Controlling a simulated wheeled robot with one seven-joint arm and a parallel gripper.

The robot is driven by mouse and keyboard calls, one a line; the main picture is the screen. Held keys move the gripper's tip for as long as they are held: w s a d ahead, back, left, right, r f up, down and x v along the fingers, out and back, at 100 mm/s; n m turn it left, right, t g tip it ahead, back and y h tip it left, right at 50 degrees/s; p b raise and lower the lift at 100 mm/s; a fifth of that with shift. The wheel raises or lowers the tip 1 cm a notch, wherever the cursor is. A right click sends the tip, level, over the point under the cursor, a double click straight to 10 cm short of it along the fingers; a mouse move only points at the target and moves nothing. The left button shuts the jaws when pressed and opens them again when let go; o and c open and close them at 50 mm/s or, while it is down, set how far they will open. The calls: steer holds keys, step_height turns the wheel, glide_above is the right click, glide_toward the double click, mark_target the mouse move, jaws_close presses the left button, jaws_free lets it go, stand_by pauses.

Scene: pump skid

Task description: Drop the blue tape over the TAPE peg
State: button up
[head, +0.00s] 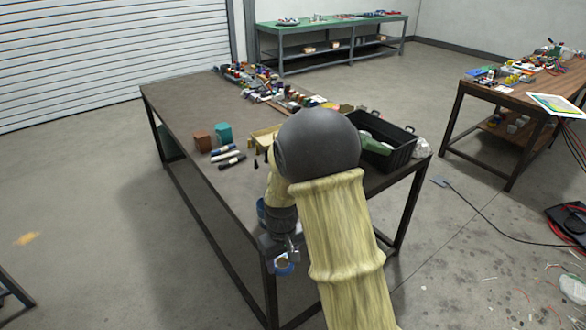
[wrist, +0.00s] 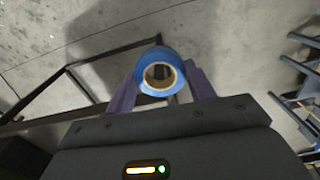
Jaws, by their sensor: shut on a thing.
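The blue tape (wrist: 160,54) is a roll with a pale core, held between the two purple-grey fingers of my gripper (wrist: 161,86). In the wrist view its hole faces the camera and the floor lies beyond it. In the head view the tape (head: 284,269) shows at the end of my gripper (head: 281,255), by the near corner of the dark table (head: 195,178). I cannot make out the TAPE peg or its label in either view; my arm hides part of the table.
A black crate (head: 404,157) stands at the table's right end. A red-brown box (head: 202,141), a teal box (head: 223,133) and dark markers (head: 224,153) stand or lie left of my arm. Many small items line the far edge. The table's left front is clear.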

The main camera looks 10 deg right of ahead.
steer(key=w+d+f+m+b, duration=0.1)
steer(key=d+f+m, duration=0.3)
steer(key=f, duration=0.5)
steer(key=shift+w+d+b, duration=0.4)
steer(key=shift+d+b, duration=0.1)
steer(key=shift+d, duration=0.15)
